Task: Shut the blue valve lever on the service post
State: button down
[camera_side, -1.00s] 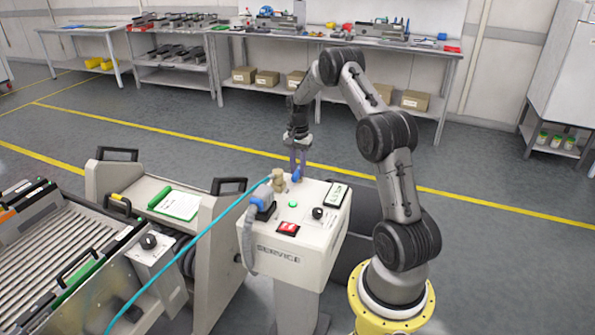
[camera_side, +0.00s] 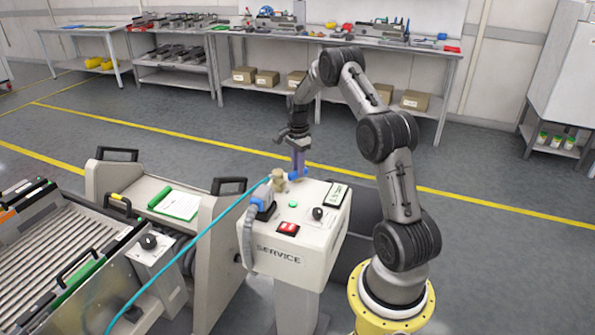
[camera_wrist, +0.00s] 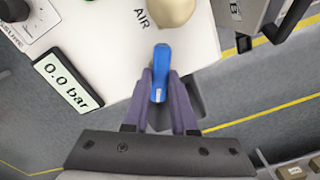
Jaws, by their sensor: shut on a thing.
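The blue valve lever (camera_side: 295,175) sits beside the tan valve body (camera_side: 279,183) on top of the white service post (camera_side: 290,258). In the side view the lever points right and back from the valve body, partly hidden by my fingers. My gripper (camera_side: 298,169) reaches down to it from above. In the wrist view the blue lever (camera_wrist: 160,66) lies between the two purple fingers of my gripper (camera_wrist: 160,84), which are shut on it. The valve body (camera_wrist: 172,10) is cut off at the top edge, near the AIR label.
A display (camera_wrist: 68,83) on the post reads 0.0 bar. A light blue hose (camera_side: 190,246) runs to the valve. Trolleys stand at left.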

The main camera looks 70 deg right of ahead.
jog(key=m, duration=0.5)
jog(key=shift+m, duration=0.3)
jog(key=c, duration=0.8)
grip_release()
jog(key=shift+c, duration=0.2)
jog(key=shift+r, duration=2.5)
jog(key=shift+r, duration=0.1)
notch_tip(320, 180, up, 3)
jog(key=shift+f, duration=4.1)
